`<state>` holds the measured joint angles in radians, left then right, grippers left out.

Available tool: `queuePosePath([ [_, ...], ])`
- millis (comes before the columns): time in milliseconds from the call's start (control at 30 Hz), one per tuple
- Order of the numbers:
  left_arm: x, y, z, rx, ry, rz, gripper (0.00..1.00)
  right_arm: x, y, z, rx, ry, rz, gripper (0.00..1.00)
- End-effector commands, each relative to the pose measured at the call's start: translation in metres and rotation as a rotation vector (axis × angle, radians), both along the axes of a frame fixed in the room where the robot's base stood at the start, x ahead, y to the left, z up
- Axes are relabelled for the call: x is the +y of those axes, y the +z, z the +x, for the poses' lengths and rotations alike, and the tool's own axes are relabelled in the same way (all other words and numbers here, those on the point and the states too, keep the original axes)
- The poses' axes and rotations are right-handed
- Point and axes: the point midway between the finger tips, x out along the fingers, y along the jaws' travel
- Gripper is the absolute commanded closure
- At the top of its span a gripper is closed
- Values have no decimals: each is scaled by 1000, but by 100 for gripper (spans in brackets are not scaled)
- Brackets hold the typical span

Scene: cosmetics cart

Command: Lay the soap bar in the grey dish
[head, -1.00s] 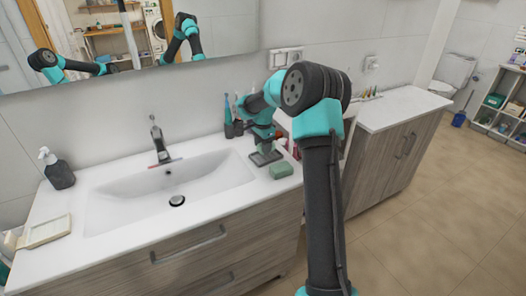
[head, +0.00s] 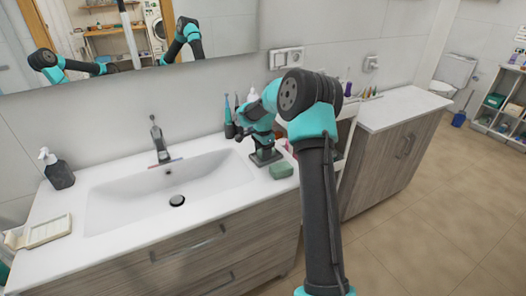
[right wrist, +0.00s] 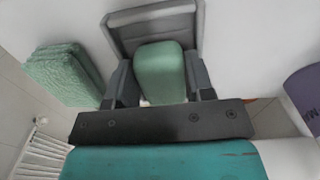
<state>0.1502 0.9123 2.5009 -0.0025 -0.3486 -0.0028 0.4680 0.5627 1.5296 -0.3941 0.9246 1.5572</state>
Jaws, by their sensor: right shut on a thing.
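The soap bar (right wrist: 160,72) is a smooth pale green block between the two fingers of my right gripper (right wrist: 161,92) in the right wrist view. My right gripper is shut on it. The grey dish (right wrist: 125,32) has a raised rim and lies directly beyond the soap, framing its far end; I cannot tell whether the soap touches it. In the head view, the grey dish (head: 266,157) sits on the counter right of the basin, with my right gripper (head: 262,143) just above it. The soap is not clearly visible there. My left gripper is not in view.
Toothbrushes (head: 229,115) stand behind my gripper. The sink basin (head: 165,190) is to the left. A soap dispenser (head: 58,170) stands farther left.

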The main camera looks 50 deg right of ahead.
Motion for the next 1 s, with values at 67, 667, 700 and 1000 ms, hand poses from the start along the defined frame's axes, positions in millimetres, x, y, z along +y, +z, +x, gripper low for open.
queuePosePath([
  [67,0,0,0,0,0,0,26,0,0,0,0,0,0,77],
  [667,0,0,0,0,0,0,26,0,-2,0,0,0,0,26],
  [700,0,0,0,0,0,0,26,0,-2,0,0,0,0,26],
  [1000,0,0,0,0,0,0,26,0,19,1,-4,-1,-2,26],
])
